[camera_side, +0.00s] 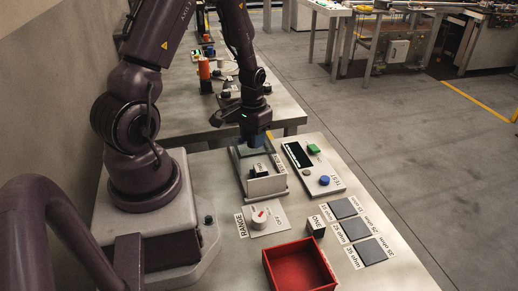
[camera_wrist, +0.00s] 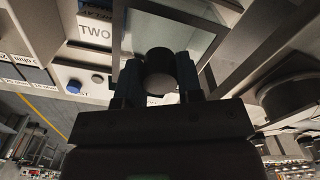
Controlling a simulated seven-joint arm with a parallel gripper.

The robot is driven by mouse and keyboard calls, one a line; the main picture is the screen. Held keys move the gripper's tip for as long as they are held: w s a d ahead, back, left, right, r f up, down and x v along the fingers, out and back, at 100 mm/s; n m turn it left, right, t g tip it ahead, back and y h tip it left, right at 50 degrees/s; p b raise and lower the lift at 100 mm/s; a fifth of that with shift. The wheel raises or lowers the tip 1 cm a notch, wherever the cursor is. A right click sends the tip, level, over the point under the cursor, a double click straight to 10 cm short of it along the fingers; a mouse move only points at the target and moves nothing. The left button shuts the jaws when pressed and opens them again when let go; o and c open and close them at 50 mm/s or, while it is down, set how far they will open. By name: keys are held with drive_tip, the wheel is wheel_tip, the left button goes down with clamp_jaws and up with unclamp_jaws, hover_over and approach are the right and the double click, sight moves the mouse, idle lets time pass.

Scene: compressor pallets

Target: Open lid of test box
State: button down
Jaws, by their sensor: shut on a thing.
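The test box (camera_side: 268,187) is a grey open-fronted case on the workbench, with a dark block (camera_side: 258,169) carrying a white label inside. Its lid, a pale glass pane in a grey frame (camera_wrist: 206,42), fills the top middle of the wrist view. My gripper (camera_side: 255,137) is at the far end of the box in the side view. In the wrist view my gripper (camera_wrist: 158,78) has its two fingers shut around a dark round knob (camera_wrist: 159,60) at the lid. The lid's exact angle is hard to tell.
Right of the box is a panel with a green button (camera_side: 313,149) and a blue button (camera_side: 324,180). In front are a range dial (camera_side: 259,219), a small dark block (camera_side: 316,226), a red tray (camera_side: 302,284) and dark pads (camera_side: 343,208). Another bench stands behind.

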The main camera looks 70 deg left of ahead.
drive_tip(key=a, duration=0.3)
drive_tip(key=c, duration=0.8)
unclamp_jaws()
drive_tip(key=shift+r, duration=0.1)
wheel_tip(320, 180, up, 13)
drive_tip(key=shift+f, duration=0.1)
drive_tip(key=s+d+r+m+t, duration=0.1)
drive_tip(key=d+r+t, duration=0.1)
drive_tip(key=d+r, duration=0.3)
drive_tip(key=s+d+r+m+t, duration=0.1)
drive_tip(key=d+r, duration=0.3)
drive_tip(key=d, duration=0.6)
drive_tip(key=s+d+r+m+t, duration=0.2)
drive_tip(key=s+d+r+m, duration=0.1)
drive_tip(key=d+r, duration=0.2)
drive_tip(key=shift+s+d+r+t, duration=0.1)
drive_tip(key=shift+d+r+t, duration=0.1)
drive_tip(key=shift+d, duration=0.5)
drive_tip(key=shift+s+d+r+t, duration=0.1)
drive_tip(key=shift+d+r, duration=0.05)
drive_tip(key=shift+d, duration=0.5)
